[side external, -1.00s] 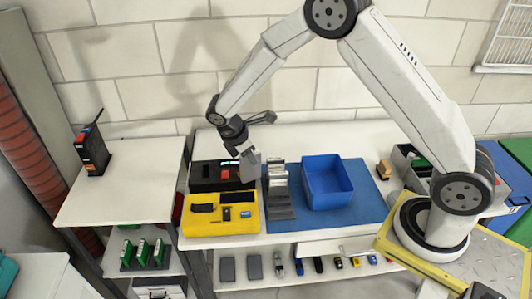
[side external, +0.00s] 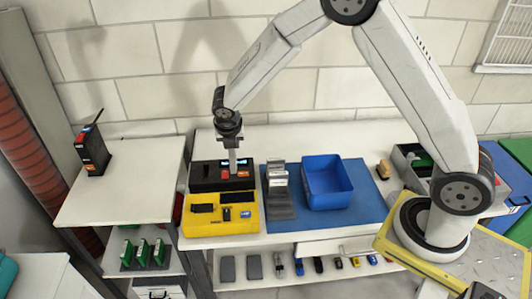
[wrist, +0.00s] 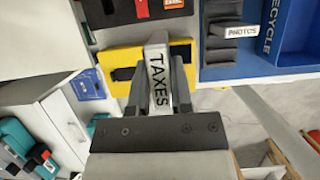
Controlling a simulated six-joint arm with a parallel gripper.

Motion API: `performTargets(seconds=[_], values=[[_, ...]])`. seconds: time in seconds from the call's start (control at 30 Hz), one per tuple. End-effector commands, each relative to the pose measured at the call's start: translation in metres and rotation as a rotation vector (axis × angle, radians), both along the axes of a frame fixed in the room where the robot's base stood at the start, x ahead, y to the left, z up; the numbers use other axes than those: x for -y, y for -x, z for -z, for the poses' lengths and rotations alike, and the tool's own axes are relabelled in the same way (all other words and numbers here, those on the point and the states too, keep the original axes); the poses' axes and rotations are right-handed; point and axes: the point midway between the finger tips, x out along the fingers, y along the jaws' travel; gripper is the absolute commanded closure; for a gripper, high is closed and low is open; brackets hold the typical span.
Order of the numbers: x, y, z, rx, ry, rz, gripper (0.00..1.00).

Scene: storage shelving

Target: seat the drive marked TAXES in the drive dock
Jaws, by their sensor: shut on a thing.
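My gripper (side external: 233,160) is shut on the drive marked TAXES (wrist: 158,78), a pale bar whose label faces the wrist camera between the two dark fingers (wrist: 155,88). It points straight down in the side view. The black unit (side external: 205,178), with red parts and a lit blue display, is at or just behind the drive's lower end. The yellow unit (side external: 222,226) with dark slots lies in front of it and shows behind the drive in the wrist view (wrist: 118,55). I cannot tell which unit is the dock, or whether the drive touches either.
A grey rack (side external: 280,205) holds upright drives, one marked PHOTOS (wrist: 240,30). The blue RECYCLE bin (side external: 328,204) stands to its right on a blue mat (side external: 370,200). A lower shelf holds several small items. The left table (side external: 120,190) has clear room.

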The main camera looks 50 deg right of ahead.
Motion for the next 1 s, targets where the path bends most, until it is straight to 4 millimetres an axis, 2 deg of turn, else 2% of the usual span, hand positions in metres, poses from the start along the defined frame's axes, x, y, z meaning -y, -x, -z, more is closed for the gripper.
performTargets(seconds=[0.4,1.0], values=[[0.000,-0.009,0.003,0.000,0.000,-0.012,1.00],[-0.002,-0.074,0.032,0.002,-0.001,-0.010,1.00]])
